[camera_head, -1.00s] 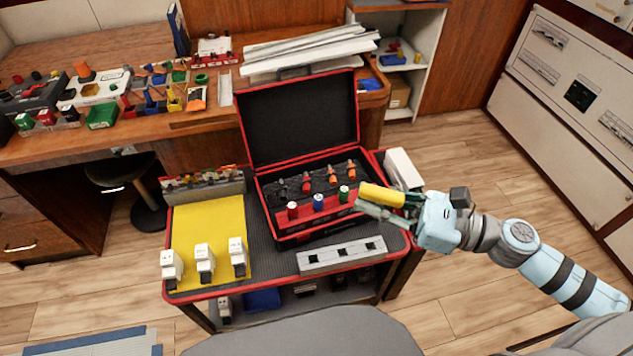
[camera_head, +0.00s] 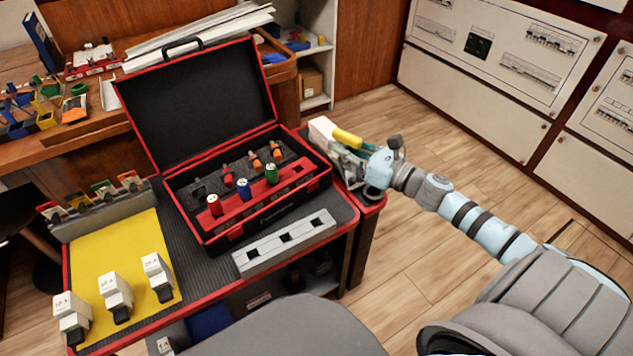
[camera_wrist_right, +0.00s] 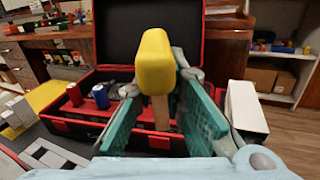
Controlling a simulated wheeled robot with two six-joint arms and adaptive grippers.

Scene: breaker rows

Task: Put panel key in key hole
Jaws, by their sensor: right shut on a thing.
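My right gripper (camera_head: 350,153) is shut on the panel key, whose yellow handle (camera_head: 346,138) shows in the head view beside the toolbox's right side. In the right wrist view the yellow handle (camera_wrist_right: 155,62) stands up between the green finger pads, with a brown shaft (camera_wrist_right: 160,112) below it. The white wall panel (camera_head: 490,50) with breaker rows and a dark square is at the back right, far from the gripper. I cannot make out which mark on the panels is the key hole. My left gripper is not in view.
An open black and red toolbox (camera_head: 202,90) with several tools stands on the cart. A white box (camera_head: 322,131) is close behind the gripper. A grey three-slot block (camera_head: 285,243) and a yellow mat (camera_head: 112,255) lie nearby. The wooden floor (camera_head: 420,150) before the panels is clear.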

